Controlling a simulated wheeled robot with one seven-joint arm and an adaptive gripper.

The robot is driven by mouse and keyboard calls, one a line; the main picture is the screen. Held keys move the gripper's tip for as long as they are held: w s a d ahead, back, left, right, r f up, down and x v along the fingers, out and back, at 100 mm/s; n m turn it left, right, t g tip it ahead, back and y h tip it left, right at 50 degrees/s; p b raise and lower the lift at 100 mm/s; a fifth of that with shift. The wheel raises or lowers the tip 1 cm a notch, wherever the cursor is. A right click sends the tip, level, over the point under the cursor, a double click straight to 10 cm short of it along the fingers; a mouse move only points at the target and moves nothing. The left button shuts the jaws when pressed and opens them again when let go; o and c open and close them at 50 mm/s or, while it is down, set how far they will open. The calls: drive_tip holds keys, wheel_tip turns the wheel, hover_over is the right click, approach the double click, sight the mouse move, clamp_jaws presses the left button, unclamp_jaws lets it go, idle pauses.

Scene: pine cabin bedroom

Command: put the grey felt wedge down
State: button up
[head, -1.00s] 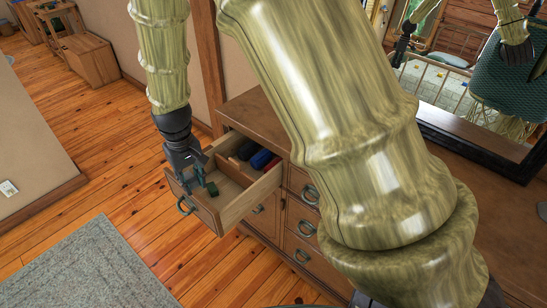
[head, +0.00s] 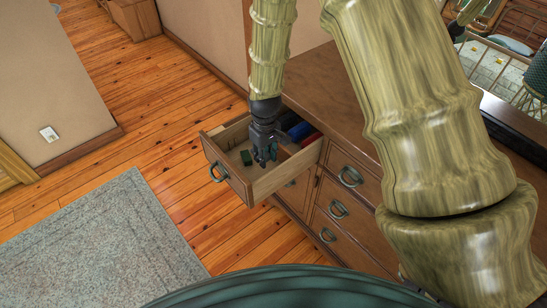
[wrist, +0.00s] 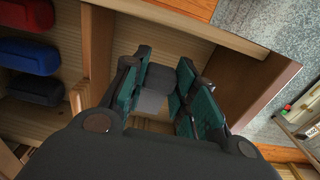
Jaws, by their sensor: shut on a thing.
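The grey felt wedge (wrist: 152,98) shows in the wrist view between the teal pads of my gripper (wrist: 160,82). My gripper is shut on it. In the head view my gripper (head: 264,162) points down into the front compartment of an open drawer (head: 238,186), near its right side. The wedge is hard to make out there, hidden by the fingers. In the wrist view the pale compartment floor lies beneath the wedge. I cannot tell whether the wedge touches the floor.
Behind a wooden divider (wrist: 97,55) lie a blue object (wrist: 28,57), a red one (wrist: 34,86) and a dark one (wrist: 27,14). The dresser top (head: 325,85) rises beside the drawer.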

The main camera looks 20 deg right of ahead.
drive_tip(key=shift+f+p, duration=1.3)
drive_tip(key=shift+f, duration=3.55)
drive_tip(key=shift+f, duration=0.15)
drive_tip(key=o, duration=1)
drive_tip(key=shift+s+r+b, duration=0.2)
drive_tip(key=shift+r+b, duration=1.15)
drive_tip(key=shift+r, duration=4.8)
